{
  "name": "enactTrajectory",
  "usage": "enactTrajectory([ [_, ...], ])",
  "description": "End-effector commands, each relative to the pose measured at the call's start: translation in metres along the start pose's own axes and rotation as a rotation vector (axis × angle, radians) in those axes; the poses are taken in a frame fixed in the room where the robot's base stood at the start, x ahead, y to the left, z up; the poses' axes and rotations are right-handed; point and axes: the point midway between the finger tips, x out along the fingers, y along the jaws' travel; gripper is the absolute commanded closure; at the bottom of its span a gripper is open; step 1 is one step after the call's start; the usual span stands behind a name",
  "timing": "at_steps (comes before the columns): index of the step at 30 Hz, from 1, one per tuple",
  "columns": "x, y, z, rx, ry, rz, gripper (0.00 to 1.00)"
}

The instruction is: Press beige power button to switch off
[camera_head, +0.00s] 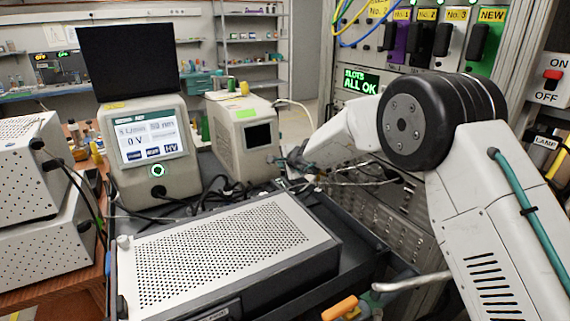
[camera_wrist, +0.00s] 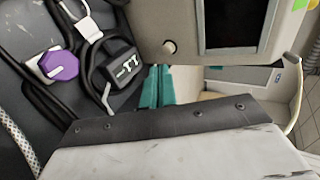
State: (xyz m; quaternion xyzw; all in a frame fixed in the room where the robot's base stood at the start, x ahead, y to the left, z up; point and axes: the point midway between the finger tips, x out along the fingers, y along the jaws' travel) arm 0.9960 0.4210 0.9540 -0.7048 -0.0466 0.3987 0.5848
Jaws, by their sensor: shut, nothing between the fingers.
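A small round beige button (camera_wrist: 169,47) sits on the front of a beige device (camera_wrist: 150,18), beside its dark screen (camera_wrist: 232,22), in the wrist view. In the head view, the likely same device (camera_head: 226,135) stands at centre with a dark screen; I cannot make out its button there. My gripper (camera_head: 289,161) is at the right of this device, low near its front. In the wrist view, my gripper's teal fingers (camera_wrist: 157,73) are together and empty, just below the button in the picture. I cannot tell whether they touch the device.
A display unit (camera_head: 118,165) showing 0 V and a green-lit ring button stands to the left. A perforated metal box (camera_head: 215,250) fills the foreground. Cables and a black connector (camera_wrist: 122,68) lie near the fingers. A rack panel (camera_head: 385,205) stands behind my arm.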

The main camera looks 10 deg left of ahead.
Motion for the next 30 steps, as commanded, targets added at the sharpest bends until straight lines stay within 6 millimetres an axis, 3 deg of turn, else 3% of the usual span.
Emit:
enactTrajectory([
  [6, -0.021, 0.000, 0.001, 0.000, -0.001, 0.001, 1.00],
  [26, -0.024, 0.000, 0.001, -0.001, -0.001, 0.001, 1.00],
  [30, -0.037, -0.011, -0.002, -0.023, -0.010, -0.017, 1.00],
])
